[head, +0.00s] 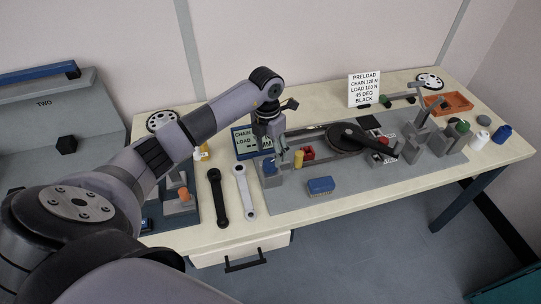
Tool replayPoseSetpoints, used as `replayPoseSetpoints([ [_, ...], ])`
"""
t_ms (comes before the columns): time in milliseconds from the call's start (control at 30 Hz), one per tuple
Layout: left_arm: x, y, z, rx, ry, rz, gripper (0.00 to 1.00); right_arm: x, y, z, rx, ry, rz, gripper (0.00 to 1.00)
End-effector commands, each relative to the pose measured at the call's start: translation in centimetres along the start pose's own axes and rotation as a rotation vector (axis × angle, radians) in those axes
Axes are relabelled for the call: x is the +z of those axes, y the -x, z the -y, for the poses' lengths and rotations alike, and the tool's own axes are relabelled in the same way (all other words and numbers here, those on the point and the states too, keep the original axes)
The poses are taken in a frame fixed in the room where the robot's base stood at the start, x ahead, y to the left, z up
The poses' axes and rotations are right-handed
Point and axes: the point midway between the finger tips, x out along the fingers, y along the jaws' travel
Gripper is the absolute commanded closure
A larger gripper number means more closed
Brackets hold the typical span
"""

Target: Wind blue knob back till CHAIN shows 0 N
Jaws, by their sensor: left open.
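A display (243,142) with CHAIN and LOAD lines stands at the left end of the grey rig plate (300,203); my gripper partly covers it and its figures are unreadable. A small blue part (269,167), which looks like the blue knob, shows at the rig's left end just below my left gripper (280,156). The gripper points down, open, close to this part; I cannot tell whether they touch. My right gripper is not in view.
A blue block (320,185) lies on the plate's front. A black wrench (218,197) and a silver wrench (244,189) lie left of the plate. A preload sign (364,90) stands behind. An orange tray (449,103) sits back right.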

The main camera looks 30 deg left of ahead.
Motion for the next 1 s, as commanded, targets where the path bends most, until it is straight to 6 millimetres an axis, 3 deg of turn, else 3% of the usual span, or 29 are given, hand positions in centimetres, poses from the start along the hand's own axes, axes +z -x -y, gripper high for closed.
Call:
replayPoseSetpoints([
  [133, -0.1, -2.3, 0.1, -0.002, 0.001, -0.002, 0.42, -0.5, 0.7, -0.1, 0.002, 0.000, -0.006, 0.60],
  [300, 0.0, -3.7, 0.0, -0.001, 0.000, 0.000, 0.42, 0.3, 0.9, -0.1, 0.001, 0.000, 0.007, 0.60],
  [633, 0.0, -4.0, 0.0, 0.000, -0.001, 0.001, 0.42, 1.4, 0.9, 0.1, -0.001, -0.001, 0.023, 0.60],
  [1000, 0.0, -4.0, 0.0, 0.000, -0.001, 0.001, 0.67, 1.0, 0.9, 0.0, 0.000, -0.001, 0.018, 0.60],
])
